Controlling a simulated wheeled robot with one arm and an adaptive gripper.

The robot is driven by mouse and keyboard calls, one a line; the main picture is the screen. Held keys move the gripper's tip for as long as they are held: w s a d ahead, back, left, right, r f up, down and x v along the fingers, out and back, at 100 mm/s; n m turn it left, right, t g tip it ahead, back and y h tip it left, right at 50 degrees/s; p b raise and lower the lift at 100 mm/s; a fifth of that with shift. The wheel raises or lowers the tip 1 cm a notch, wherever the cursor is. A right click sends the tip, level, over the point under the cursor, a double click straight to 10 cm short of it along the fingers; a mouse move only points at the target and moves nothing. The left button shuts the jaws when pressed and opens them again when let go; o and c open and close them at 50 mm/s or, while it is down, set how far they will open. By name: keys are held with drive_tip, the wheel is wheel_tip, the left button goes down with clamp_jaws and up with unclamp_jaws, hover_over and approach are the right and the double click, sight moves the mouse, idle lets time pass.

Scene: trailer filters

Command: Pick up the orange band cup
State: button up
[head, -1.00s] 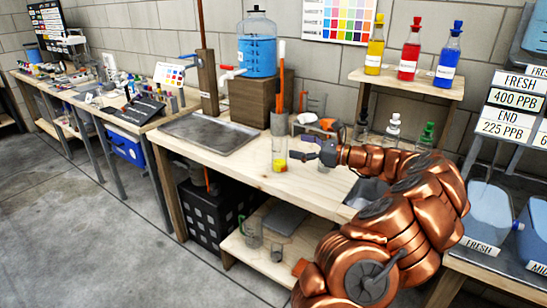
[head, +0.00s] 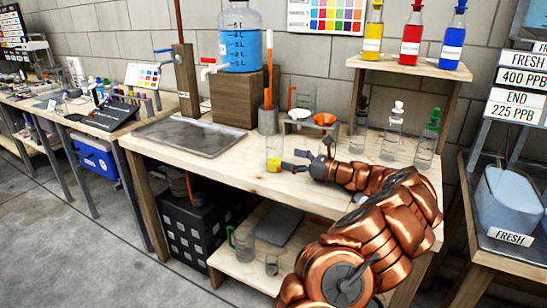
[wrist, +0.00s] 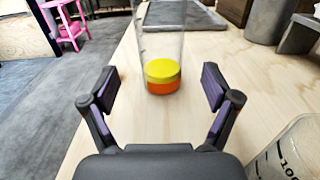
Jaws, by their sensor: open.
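The orange band cup is a tall clear cylinder (head: 274,146) with an orange band and yellow at its bottom. It stands upright on the wooden bench (head: 225,168). In the wrist view the cup (wrist: 163,72) is straight ahead, its top cut off by the frame edge. My gripper (head: 294,160) is open and empty, low over the bench just right of the cup. In the wrist view its fingers (wrist: 156,90) are spread either side of the line to the cup, which appears just beyond the fingertips.
A clear graduated beaker (wrist: 288,152) is close to the right of my gripper. A metal tray (head: 190,136) lies on the bench to the left. Behind stand a grey holder with an orange rod (head: 268,118), an orange funnel (head: 325,119) and stoppered bottles (head: 393,137).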

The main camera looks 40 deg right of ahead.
sight(275, 154)
drive_tip(key=shift+b+x, duration=0.3)
drive_tip(key=shift+x, duration=3)
drive_tip(key=shift+r, duration=0.1)
drive_tip(key=c, duration=1.6)
